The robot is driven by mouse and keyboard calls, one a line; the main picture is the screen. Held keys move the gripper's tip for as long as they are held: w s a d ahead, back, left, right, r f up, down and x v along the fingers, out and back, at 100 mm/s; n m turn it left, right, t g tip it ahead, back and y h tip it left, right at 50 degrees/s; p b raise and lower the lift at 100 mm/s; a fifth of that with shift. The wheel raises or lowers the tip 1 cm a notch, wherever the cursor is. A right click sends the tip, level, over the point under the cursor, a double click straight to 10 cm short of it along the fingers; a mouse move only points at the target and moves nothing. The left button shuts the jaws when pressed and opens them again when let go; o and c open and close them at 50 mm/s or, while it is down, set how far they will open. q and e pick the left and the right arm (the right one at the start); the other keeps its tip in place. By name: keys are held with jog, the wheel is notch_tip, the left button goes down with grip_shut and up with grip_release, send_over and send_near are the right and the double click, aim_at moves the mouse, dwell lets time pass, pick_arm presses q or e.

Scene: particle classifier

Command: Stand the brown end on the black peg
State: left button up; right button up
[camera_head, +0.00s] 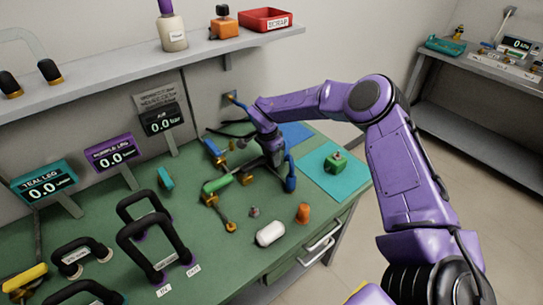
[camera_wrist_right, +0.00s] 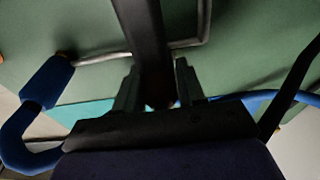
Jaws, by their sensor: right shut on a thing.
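My right gripper (camera_head: 272,150) is over the back right of the green bench, beside blue hoses. In the right wrist view its two fingers (camera_wrist_right: 157,90) are closed about a long dark bar (camera_wrist_right: 143,40), whose lower end between the fingers looks brownish. I cannot tell from the head view what this bar is, as the wrist and hoses cover it. A small orange-brown piece (camera_head: 302,213) stands apart near the bench's front right. I cannot single out the black peg for sure. My left gripper is not in view.
A white capsule-shaped piece (camera_head: 270,233) and a small grey cone (camera_head: 254,211) lie near the front edge. Black handles (camera_head: 150,240) stand at the left. A green block (camera_head: 335,162) sits on a teal mat (camera_head: 345,185). Gauge displays (camera_head: 114,157) stand along the back.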

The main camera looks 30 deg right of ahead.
jog(key=o, duration=1.1)
jog(key=shift+o, duration=0.2)
notch_tip(320, 180, up, 10)
jog(key=a+b, duration=0.1)
jog(key=shift+a+r, duration=0.2)
jog(key=shift+a, duration=0.05)
